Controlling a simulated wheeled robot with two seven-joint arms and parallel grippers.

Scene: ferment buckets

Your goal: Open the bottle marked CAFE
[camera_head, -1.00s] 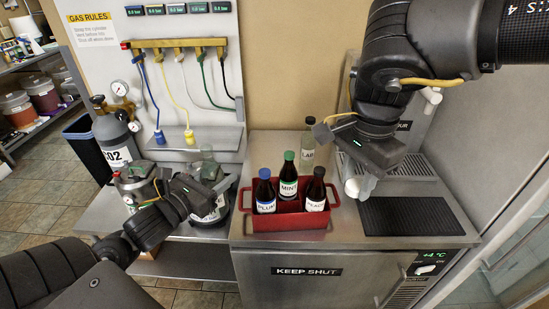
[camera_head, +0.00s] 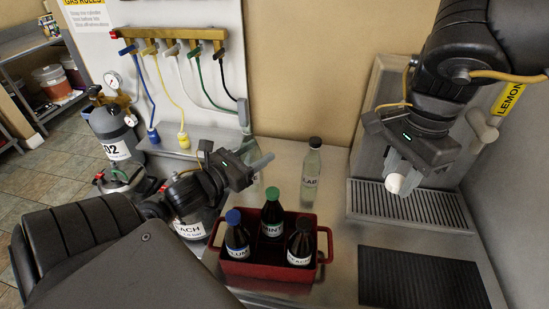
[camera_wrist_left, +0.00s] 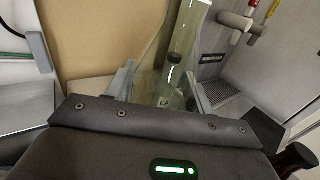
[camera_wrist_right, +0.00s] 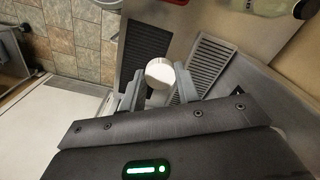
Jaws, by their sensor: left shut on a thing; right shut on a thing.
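I cannot read the label CAFE in any view. My left gripper (camera_head: 258,163) is shut on a clear glass vessel (camera_head: 256,184), mostly hidden behind the gripper in the head view. The vessel also shows between the fingers in the left wrist view (camera_wrist_left: 165,85), with no readable label there. My right gripper (camera_head: 405,164) is shut on a small white round piece (camera_head: 395,183). It holds this piece above the drip grille, and the piece also shows between the fingertips in the right wrist view (camera_wrist_right: 160,72). The two grippers are well apart.
A red crate (camera_head: 265,272) holds dark bottles with blue, green and black caps. A clear black-capped bottle (camera_head: 311,170), its label partly readable as LAB, stands behind it. A drip grille (camera_head: 440,204) and black mat (camera_head: 420,279) lie at the right. Hoses hang at the back left.

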